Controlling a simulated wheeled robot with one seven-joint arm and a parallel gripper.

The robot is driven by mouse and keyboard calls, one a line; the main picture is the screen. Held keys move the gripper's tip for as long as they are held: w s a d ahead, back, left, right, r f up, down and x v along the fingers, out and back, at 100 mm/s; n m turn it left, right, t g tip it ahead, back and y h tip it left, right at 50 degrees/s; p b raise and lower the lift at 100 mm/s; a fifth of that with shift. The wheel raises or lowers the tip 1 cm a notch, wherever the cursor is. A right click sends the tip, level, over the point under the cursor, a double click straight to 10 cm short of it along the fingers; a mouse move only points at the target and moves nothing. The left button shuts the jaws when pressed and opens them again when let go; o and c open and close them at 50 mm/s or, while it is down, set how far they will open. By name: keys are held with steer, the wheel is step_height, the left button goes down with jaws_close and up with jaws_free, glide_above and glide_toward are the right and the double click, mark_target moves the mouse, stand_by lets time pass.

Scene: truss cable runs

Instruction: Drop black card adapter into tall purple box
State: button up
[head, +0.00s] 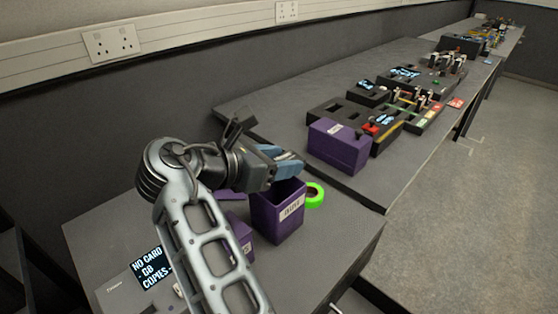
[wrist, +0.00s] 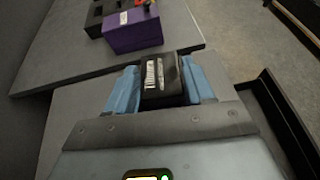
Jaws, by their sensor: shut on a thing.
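My gripper (wrist: 163,86) is shut on the black card adapter (wrist: 161,72), which has a white label and sits between the blue fingers in the wrist view. In the head view my gripper (head: 290,163) is over the back of the tall purple box (head: 279,216), an open box with a white label on its front. The adapter cannot be made out in the head view. The tall box does not show clearly in the wrist view.
A green tape roll (head: 315,195) lies right of the tall box. A lower purple box (head: 243,240) is partly behind my arm. A device with a lit screen (head: 148,265) stands front left. Another purple box (head: 338,147) and several black devices stand on the farther table.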

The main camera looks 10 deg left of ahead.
steer(key=o, duration=1.1)
steer(key=shift+a, duration=0.1)
steer(key=v, duration=0.7)
steer(key=shift+s+a+r, duration=0.2)
